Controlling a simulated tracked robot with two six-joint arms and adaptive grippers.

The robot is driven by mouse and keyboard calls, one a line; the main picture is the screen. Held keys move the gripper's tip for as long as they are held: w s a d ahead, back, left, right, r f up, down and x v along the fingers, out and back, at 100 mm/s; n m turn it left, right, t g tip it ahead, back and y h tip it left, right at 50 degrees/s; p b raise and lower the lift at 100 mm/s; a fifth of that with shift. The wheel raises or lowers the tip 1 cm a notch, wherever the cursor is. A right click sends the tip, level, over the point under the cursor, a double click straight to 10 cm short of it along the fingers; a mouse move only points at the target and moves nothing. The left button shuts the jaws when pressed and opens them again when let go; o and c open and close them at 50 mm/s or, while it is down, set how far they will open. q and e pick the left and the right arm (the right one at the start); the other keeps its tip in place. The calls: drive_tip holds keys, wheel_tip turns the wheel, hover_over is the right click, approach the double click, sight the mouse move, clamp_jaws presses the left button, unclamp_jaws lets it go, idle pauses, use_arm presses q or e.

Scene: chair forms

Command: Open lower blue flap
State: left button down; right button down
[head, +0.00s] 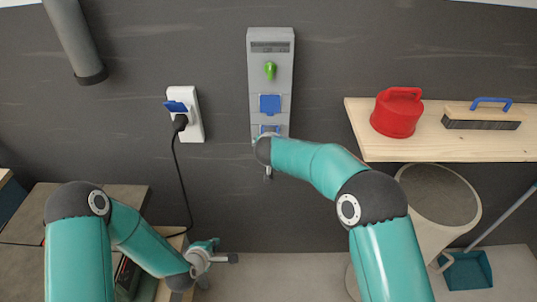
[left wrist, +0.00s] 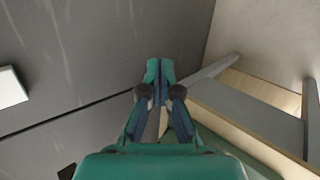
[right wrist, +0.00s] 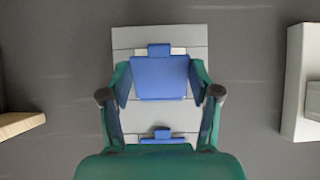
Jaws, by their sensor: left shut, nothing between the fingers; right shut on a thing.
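The grey wall panel (head: 257,70) carries a green knob (head: 270,70), an upper blue flap (head: 270,104) and a lower blue flap (head: 270,128). My right arm partly covers the lower flap in the head view. In the right wrist view, upside down to the room, the lower flap (right wrist: 160,88) sits between the fingers of my right gripper (right wrist: 160,72), which is shut on its sides. Its tilt is hard to judge. The upper flap (right wrist: 156,139) shows partly below it. My left gripper (left wrist: 160,70) is shut and empty, low on the left, away from the panel.
A white socket (head: 195,125) with a blue lid and black plug hangs left of the panel, its cable running down. A wooden shelf (head: 440,150) at right holds a red container (head: 397,113) and a brush (head: 485,120). A light-coloured bin (head: 425,235) stands below it.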

drive_tip(key=shift+w+r, duration=0.1)
drive_tip(key=shift+r, duration=0.15)
use_arm(q)
drive_tip(key=w+r+n+t+y, duration=0.2)
drive_tip(key=w+r+n+t, duration=0.45)
drive_tip(key=w, duration=0.25)
drive_tip(key=w+r+n+t+y, duration=0.2)
drive_tip(key=w+r+n+t, duration=0.35)
drive_tip(key=w+n, duration=0.35)
drive_tip(key=d+r+n+t, duration=0.4)
drive_tip(key=d+n, duration=0.1)
drive_tip(key=d, duration=0.2)
drive_tip(key=s+d+f+m+h, duration=0.25)
drive_tip(key=d+f, duration=0.25)
drive_tip(key=d, duration=0.5)
drive_tip(key=x, duration=0.9)
drive_tip(key=shift+a, duration=0.25)
